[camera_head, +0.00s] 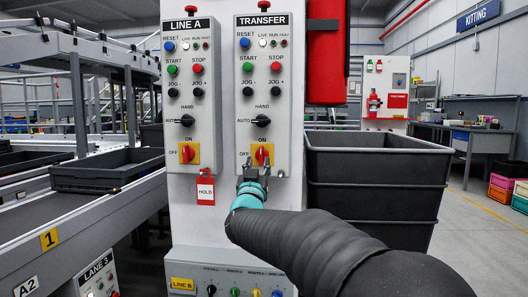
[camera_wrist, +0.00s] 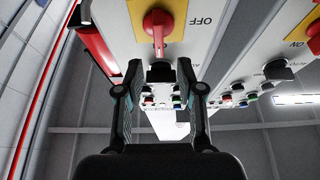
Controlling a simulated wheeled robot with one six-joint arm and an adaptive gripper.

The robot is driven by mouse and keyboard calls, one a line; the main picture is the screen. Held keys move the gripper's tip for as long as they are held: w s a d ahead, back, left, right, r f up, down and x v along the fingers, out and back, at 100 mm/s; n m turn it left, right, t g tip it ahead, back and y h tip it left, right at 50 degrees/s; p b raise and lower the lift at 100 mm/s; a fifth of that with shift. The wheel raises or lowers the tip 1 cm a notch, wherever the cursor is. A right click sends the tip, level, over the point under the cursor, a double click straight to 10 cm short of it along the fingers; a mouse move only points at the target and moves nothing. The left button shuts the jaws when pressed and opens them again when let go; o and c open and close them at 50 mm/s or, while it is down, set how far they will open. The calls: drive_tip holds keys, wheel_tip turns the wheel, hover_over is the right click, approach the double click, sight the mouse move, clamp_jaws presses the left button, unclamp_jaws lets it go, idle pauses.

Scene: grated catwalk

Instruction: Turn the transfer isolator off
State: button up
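The transfer isolator (camera_head: 262,154) is a red rotary handle on a yellow plate, low on the TRANSFER panel (camera_head: 237,90). Its handle stands upright, in line with the ON mark above; OFF is at its left. In the wrist view, which is upside down, the red handle (camera_wrist: 158,28) lies just beyond the fingertips, and OFF shows to its right. My gripper (camera_head: 252,170) is just below the isolator. In the wrist view my gripper (camera_wrist: 158,70) has its two fingers apart with nothing held between them. I see no contact with the handle.
The LINE A panel (camera_head: 214,85) stands left, with a similar red isolator (camera_head: 187,153) and a red HOLD tag (camera_head: 205,189) below it. A conveyor (camera_head: 70,215) runs left.

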sight(261, 152)
drive_tip(key=p+x, duration=0.1)
drive_tip(key=x, duration=0.5)
drive_tip(key=shift+w, duration=0.3)
clamp_jaws()
drive_tip(key=shift+d, duration=0.2)
